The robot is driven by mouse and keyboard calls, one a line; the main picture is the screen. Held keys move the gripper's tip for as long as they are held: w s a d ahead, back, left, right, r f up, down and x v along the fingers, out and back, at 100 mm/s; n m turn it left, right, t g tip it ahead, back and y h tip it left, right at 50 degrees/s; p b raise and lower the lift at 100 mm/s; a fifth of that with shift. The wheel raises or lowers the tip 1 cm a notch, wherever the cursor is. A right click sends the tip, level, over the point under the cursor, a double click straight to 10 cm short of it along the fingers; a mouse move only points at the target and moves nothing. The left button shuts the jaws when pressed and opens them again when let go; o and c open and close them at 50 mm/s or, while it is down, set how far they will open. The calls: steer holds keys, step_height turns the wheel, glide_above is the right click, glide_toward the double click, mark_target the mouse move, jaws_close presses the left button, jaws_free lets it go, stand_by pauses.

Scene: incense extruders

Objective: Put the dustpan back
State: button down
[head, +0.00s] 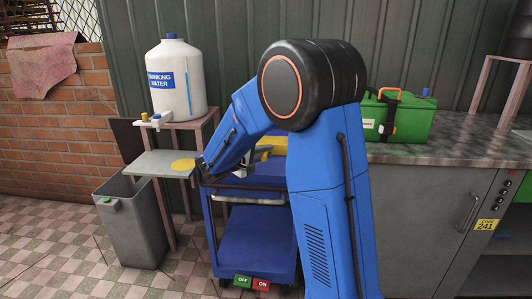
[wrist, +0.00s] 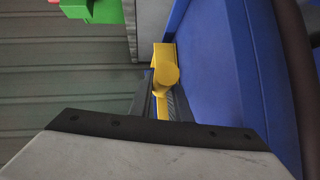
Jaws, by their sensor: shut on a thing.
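My gripper (wrist: 165,100) has its dark fingers shut on a narrow yellow piece (wrist: 166,72) with a rounded end, seen in the wrist view. I take it for part of the dustpan, whose full shape I cannot make out. In the head view a yellow surface (head: 276,142) shows behind my blue forearm, above the blue cart (head: 255,240). It may be the same dustpan; most of it is hidden by my arm. My fingers are largely hidden in the head view.
A table with a white water jug (head: 180,85) stands at the left, with a grey shelf (head: 155,163) bearing a yellow disc (head: 183,165). A grey bin (head: 135,225) is below. A green case (head: 405,120) sits on the counter (head: 470,151) at the right. The tiled floor front left is clear.

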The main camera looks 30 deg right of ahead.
steer(key=c, duration=1.7)
jaws_free()
steer(key=shift+o, duration=0.2)
